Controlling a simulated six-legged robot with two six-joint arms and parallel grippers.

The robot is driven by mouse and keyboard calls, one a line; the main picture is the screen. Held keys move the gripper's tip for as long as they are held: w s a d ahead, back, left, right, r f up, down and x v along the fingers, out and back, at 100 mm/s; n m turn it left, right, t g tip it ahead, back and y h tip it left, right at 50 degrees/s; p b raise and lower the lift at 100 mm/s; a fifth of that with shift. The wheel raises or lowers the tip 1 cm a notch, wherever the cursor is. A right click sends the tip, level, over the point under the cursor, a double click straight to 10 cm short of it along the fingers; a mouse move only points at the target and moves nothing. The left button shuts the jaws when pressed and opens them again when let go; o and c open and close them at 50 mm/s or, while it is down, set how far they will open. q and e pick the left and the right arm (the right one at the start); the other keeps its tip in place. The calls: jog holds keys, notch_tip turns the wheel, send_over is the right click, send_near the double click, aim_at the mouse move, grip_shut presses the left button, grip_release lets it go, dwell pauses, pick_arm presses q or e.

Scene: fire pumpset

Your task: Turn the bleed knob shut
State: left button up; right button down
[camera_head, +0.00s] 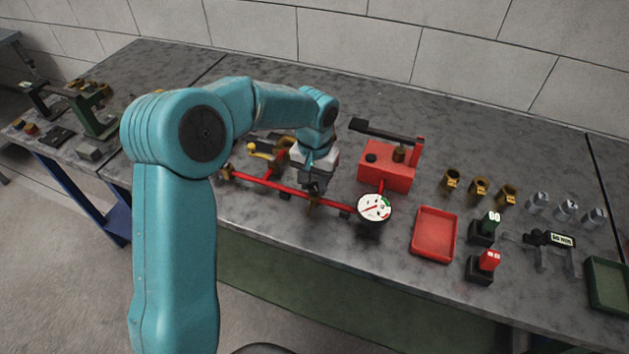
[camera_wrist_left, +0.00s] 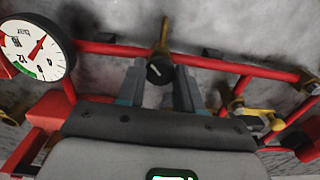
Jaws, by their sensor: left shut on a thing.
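The bleed knob (camera_wrist_left: 158,70) is a small black knob with a white mark, at a brass fitting (camera_wrist_left: 164,38) on the red pipe (camera_wrist_left: 103,47). My left gripper (camera_wrist_left: 158,88) has one finger on each side of the knob and is shut on it. In the head view the left gripper (camera_head: 314,188) points down at the middle of the red pipe (camera_head: 335,206) and hides the knob. A round white gauge (camera_head: 374,207) with a red needle and a green band sits at the pipe's right end. It also shows in the wrist view (camera_wrist_left: 35,50). My right gripper is not in view.
A red pump box (camera_head: 387,173) with a black lever stands behind the gauge. A yellow-handled valve (camera_head: 262,150) is left of the gripper. A red tray (camera_head: 434,234), brass fittings (camera_head: 479,187) and a green tray (camera_head: 608,285) lie to the right. The table front is clear.

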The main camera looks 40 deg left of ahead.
aim_at(314, 186)
pick_arm(q)
jog(key=m, duration=0.4)
jog(key=shift+w+r+m, duration=0.1)
jog(key=shift+r+m, duration=0.05)
jog(key=shift+m, duration=2.05)
jog(key=shift+a+p, duration=0.1)
jog(key=shift+p, duration=0.2)
jog(key=o, duration=0.9)
jog(key=shift+o, duration=0.7)
notch_tip(314, 186, up, 16)
jog(key=shift+r, duration=0.15)
jog(key=shift+s, duration=0.2)
